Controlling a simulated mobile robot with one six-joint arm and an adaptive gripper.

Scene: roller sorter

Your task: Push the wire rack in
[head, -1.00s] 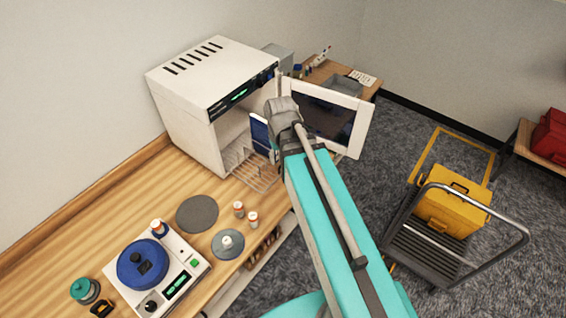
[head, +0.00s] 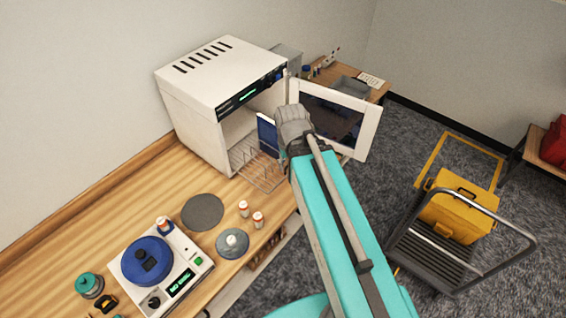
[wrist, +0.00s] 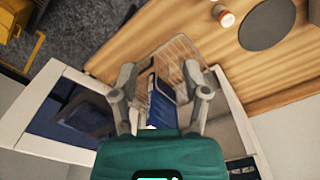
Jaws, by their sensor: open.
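The wire rack (head: 262,174) sticks out of the open front of a white oven-like cabinet (head: 195,115) and reaches over the wooden bench. It also shows in the wrist view (wrist: 180,52), beyond my fingers. A dark blue upright panel or box (head: 267,135) stands at the rack; in the wrist view (wrist: 160,98) it appears between my fingers. My gripper (wrist: 160,78) is open, with its two fingers apart. In the head view my wrist hides the fingers, near the cabinet's opening. I cannot tell whether they touch the rack.
The cabinet's door (head: 350,140) is swung open, close to my wrist on the right. Two small capped bottles (head: 258,219), a grey disc (head: 203,211) and a blue-topped device (head: 150,262) stand on the bench (head: 110,222). A cart (head: 437,250) with a yellow case is on the floor.

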